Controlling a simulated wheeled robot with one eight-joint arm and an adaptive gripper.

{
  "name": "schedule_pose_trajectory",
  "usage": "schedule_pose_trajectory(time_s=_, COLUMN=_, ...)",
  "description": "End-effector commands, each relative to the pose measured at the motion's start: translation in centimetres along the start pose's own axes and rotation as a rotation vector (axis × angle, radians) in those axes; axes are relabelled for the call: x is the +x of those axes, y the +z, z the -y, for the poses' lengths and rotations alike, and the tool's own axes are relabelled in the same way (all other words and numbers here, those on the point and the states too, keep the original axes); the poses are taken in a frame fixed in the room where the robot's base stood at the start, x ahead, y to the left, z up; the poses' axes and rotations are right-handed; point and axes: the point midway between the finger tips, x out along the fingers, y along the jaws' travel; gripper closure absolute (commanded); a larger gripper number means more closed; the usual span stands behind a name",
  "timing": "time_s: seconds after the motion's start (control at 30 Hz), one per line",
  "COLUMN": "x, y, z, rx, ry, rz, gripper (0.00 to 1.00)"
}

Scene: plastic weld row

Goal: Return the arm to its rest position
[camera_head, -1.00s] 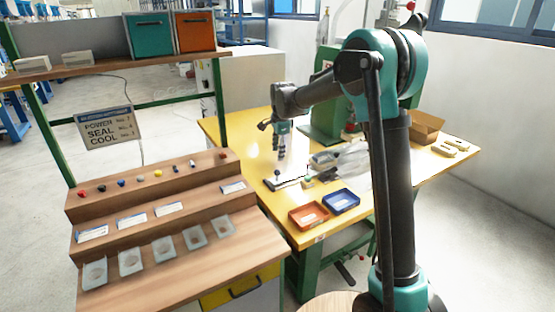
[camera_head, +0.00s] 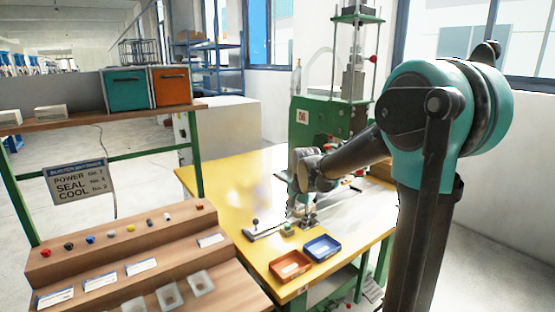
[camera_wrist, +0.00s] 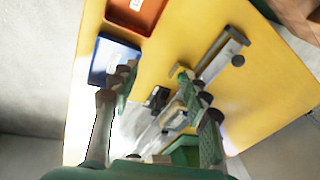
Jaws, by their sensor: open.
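My arm reaches over the yellow table (camera_head: 240,185) from the right in the head view. My gripper is partly hidden there behind its own wrist link. In the wrist view my gripper (camera_wrist: 165,95) is open, with its fingers spread apart and nothing between them. Below the fingers lie a blurred clear item and small dark fittings on the table. A blue tray (camera_head: 322,248) and an orange tray (camera_head: 290,266) stand near the table's front edge. In the wrist view the blue tray (camera_wrist: 96,62) is close to one finger.
A green press (camera_head: 315,125) stands at the back of the table. A metal bar fixture (camera_head: 262,233) lies left of the trays. A wooden stepped rack (camera_head: 120,255) with coloured knobs and a sign (camera_head: 78,181) stand at the left. The table's left part is clear.

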Motion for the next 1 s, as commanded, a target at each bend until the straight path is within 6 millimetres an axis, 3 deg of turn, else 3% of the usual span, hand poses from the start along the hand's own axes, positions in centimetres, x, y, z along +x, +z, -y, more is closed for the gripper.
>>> schedule_pose_trajectory(time_s=0.03, x=-0.2, y=0.6, z=-2.9, rx=-0.05, ry=-0.002, rz=-0.011, gripper=0.54)
schedule_pose_trajectory(time_s=0.3, x=0.3, y=5.2, z=-15.6, rx=-0.371, ry=-0.004, rz=-0.073, gripper=0.54)
schedule_pose_trajectory(time_s=0.5, x=1.5, y=9.1, z=-22.7, rx=-0.571, ry=0.011, rz=-0.112, gripper=0.54)
schedule_pose_trajectory(time_s=0.7, x=2.3, y=11.2, z=-25.7, rx=-0.67, ry=0.022, rz=-0.129, gripper=0.54)
schedule_pose_trajectory(time_s=1.0, x=2.4, y=11.4, z=-25.9, rx=-0.683, ry=0.024, rz=-0.131, gripper=0.54)
